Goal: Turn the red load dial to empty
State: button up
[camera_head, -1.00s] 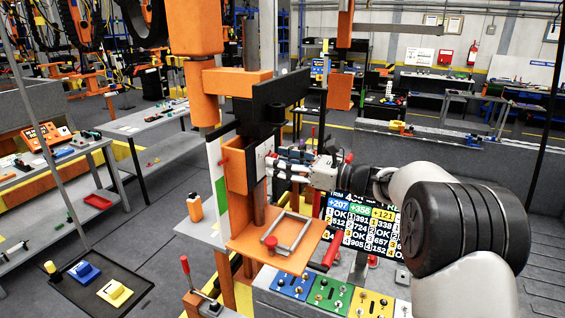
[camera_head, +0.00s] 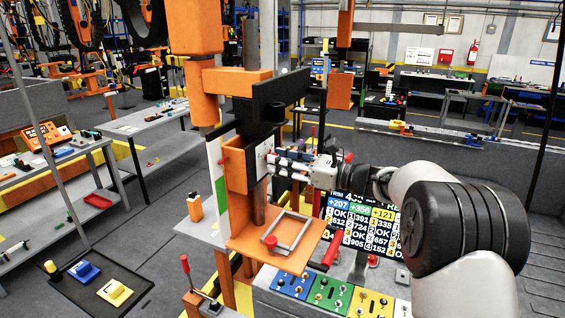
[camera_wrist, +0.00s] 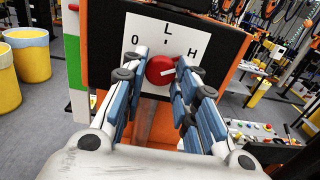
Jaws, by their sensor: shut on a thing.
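The red load dial (camera_wrist: 161,69) sits on a white plate (camera_wrist: 140,38) marked 0 at left, L at top and H at right. A white line on the dial points to the right, on the H side. My gripper (camera_wrist: 161,73) has its blue-padded fingers on both sides of the dial, shut on it. In the head view my gripper (camera_head: 275,161) reaches from the right to the plate (camera_head: 262,158) on the orange column. The dial is hidden between the fingers there.
An orange platform (camera_head: 250,243) with a grey frame lies below my gripper. A panel of coloured switch plates (camera_head: 330,294) and a number screen (camera_head: 375,225) stand to the lower right. A red-handled lever (camera_head: 186,266) stands at lower left.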

jog(key=n+b, duration=2.1)
jog(key=n, duration=0.2)
jog(key=shift+r+n, duration=0.1)
jog(key=shift+n, duration=0.3)
dwell(0.5)
jog(key=o, duration=1)
jog(key=shift+d, duration=0.15)
